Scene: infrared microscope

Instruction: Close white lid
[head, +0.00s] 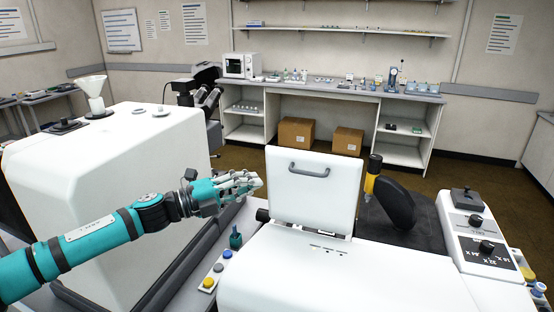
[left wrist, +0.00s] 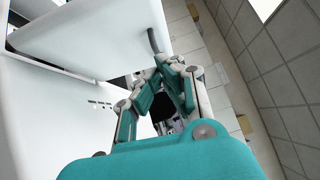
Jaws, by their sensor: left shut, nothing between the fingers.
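The white lid (head: 313,190) stands upright, open, at the back of the white microscope body (head: 290,275). A dark grey handle (head: 309,170) sits near its top edge. My left gripper (head: 258,183) is shut and empty, just left of the lid in the head view; whether it touches the lid is unclear. In the left wrist view the lid (left wrist: 95,38) fills the upper left, with its handle (left wrist: 153,40) just beyond the fingertips of my left gripper (left wrist: 168,65). My right gripper is in neither view.
A large white instrument housing (head: 110,160) with a funnel stands at left. Yellow, grey and blue buttons (head: 208,282) lie below my arm. A black stage and eyepiece (head: 390,203) and a control panel (head: 485,235) are right of the lid. A shelf bench stands behind.

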